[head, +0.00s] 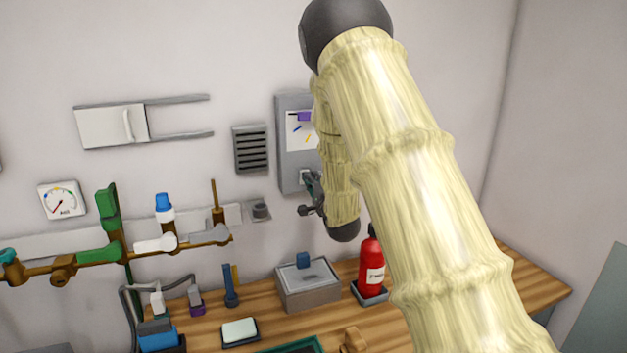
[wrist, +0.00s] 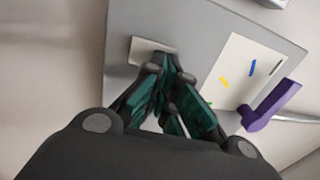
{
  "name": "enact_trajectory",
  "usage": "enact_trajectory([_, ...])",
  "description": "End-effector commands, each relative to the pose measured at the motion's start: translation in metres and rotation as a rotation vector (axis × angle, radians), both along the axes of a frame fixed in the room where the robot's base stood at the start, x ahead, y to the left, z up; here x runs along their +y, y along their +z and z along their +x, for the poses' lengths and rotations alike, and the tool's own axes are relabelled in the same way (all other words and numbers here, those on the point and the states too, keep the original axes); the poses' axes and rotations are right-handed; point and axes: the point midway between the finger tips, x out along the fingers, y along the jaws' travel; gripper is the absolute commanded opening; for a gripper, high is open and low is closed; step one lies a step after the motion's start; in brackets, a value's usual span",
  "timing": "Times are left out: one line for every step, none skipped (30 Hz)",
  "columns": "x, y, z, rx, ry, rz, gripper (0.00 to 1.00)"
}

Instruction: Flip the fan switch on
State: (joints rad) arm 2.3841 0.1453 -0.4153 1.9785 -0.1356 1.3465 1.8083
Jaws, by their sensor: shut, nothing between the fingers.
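A grey wall panel (head: 287,150) carries a white sheet with coloured marks (head: 297,137) and a small pale plate (head: 305,176) low on its face, which looks like the switch. In the wrist view the panel (wrist: 200,25) fills the upper middle, and the pale plate (wrist: 143,50) lies just beyond my fingertips. My gripper (wrist: 168,62) is shut and empty, its dark green fingers together at the plate's edge. Whether they touch it I cannot tell. In the head view my gripper (head: 310,184) is small and partly hidden by my arm. The switch's lever position is hidden.
A purple lever (wrist: 270,108) sticks out beside the sheet. A dark vent grille (head: 251,149) is left of the panel. Below, the wooden bench (head: 530,282) holds a grey box (head: 307,291) and a red extinguisher (head: 371,267). Brown pipes with valves (head: 190,239) run along the left wall.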

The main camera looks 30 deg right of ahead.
Motion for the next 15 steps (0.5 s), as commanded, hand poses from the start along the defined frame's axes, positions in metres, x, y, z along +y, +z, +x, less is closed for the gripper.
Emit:
enact_trajectory([-0.0001,-0.0001,-0.0001,0.0,0.0,0.0,0.0])
enact_trajectory([-0.0001,-0.0001,-0.0001,0.0,0.0,0.0,0.0])
enact_trajectory([-0.0001,0.0,-0.0001,0.0,0.0,0.0,0.0])
enact_trajectory([-0.0001,0.0,-0.0001,0.0,0.0,0.0,0.0])
enact_trajectory([0.0,0.0001,-0.0002,0.0,0.0,0.0,0.0])
enact_trajectory([-0.0002,0.0006,-0.0001,0.001,0.0,0.0,0.0])
enact_trajectory([-0.0004,0.0012,0.0001,0.004,-0.001,0.002,0.0])
enact_trajectory([-0.0007,0.0023,0.0004,0.007,-0.001,0.004,0.0])
enact_trajectory([-0.0014,0.0041,0.0011,0.015,-0.002,0.007,0.0])
enact_trajectory([-0.002,0.0053,0.0018,0.024,-0.002,0.009,0.0])
enact_trajectory([-0.0023,0.0067,0.0026,0.036,-0.002,0.013,0.0])
enact_trajectory([-0.0026,0.0082,0.0041,0.055,-0.002,0.017,0.0])
enact_trajectory([-0.0029,0.0094,0.0052,0.068,-0.003,0.021,0.0])
enact_trajectory([-0.0023,0.0036,0.0053,0.073,-0.002,0.021,0.0])
enact_trajectory([-0.0021,0.0019,0.0052,0.073,-0.003,0.019,0.0])
